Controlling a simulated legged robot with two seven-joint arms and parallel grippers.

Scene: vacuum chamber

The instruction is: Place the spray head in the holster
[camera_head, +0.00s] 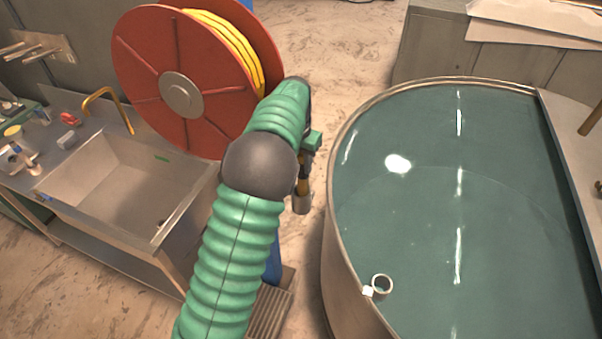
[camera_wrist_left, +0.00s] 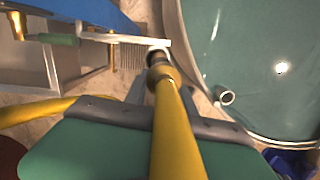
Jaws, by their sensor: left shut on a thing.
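My left gripper (camera_head: 311,143) is largely hidden behind my green arm in the head view. In the head view the grey end of the spray head (camera_head: 302,203) hangs below the gripper, left of the tank. A small pale ring (camera_head: 380,284), which looks like the holster, sits at the tank's near left rim. The ring also shows in the left wrist view (camera_wrist_left: 225,97), apart from the spray head. My right gripper is not in view.
The round water tank (camera_head: 338,112) fills the right. A red hose reel (camera_head: 145,65) with yellow hose stands at the upper left, behind a sink (camera_head: 95,180). A blue object (camera_head: 273,262) and a ribbed grate (camera_head: 266,312) lie partly behind my arm. Floor shows between reel and tank.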

